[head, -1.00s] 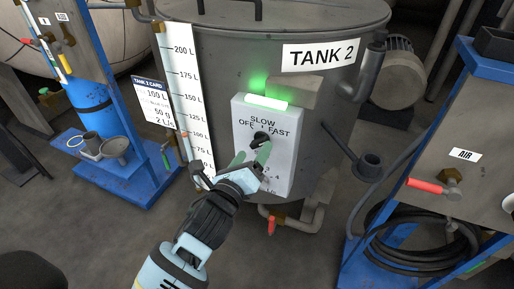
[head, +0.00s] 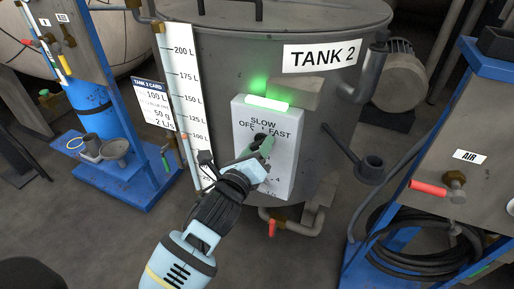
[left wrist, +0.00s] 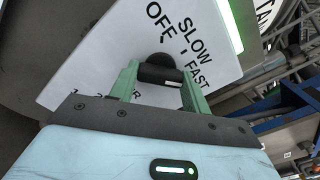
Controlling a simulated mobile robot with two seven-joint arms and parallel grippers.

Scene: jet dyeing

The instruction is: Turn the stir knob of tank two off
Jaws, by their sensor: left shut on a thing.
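The stir knob (left wrist: 160,66) is a dark round knob on the white control box (head: 282,178) of tank 2 (head: 230,62). The box is marked OFF, SLOW and FAST above the knob. My left gripper (head: 262,147) reaches the box from the lower left. In the left wrist view its green fingers (left wrist: 160,82) stand on either side of the knob, shut on it. The fingers partly hide the knob in the head view, and I cannot tell which mark it points at. My right gripper is not in view.
A green lamp (head: 267,103) glows on top of the box. A level scale (head: 180,90) and the tank card (head: 154,100) are to the left. A blue stand with a red-handled air valve (head: 428,188) is at the right. A pipe with a red handle (head: 272,228) is below.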

